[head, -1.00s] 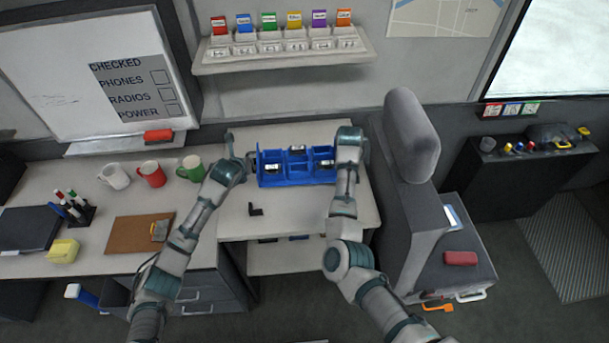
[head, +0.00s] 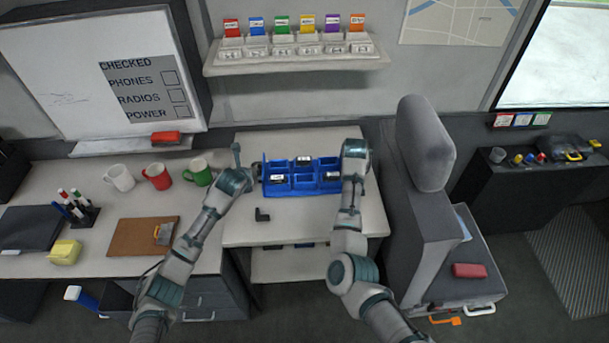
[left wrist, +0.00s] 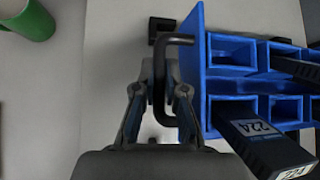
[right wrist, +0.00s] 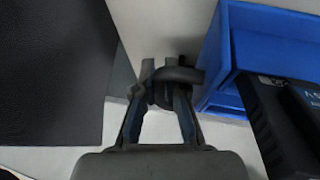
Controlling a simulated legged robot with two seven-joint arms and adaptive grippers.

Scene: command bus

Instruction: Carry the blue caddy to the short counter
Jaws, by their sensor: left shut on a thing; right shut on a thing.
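The blue caddy (head: 305,190) is a divided tray holding several black devices with white labels. It is over the light-topped counter section (head: 300,228) between the mugs and the grey seat; I cannot tell whether it touches the top. My left gripper (head: 250,168) is shut on the caddy's dark left handle (left wrist: 160,90), beside its blue end wall (left wrist: 196,60). My right gripper (head: 350,165) is shut on the right-end handle (right wrist: 180,74), partly hidden by the fingers. One device (left wrist: 262,140) reads 224. Which surface is the short counter is not clear.
A small black piece (head: 262,214) lies in front of the caddy. A green mug (head: 197,172) stands close to my left gripper. The grey seat (head: 425,145) is close to my right arm. A dark cabinet (head: 510,185) with small items stands at the far right.

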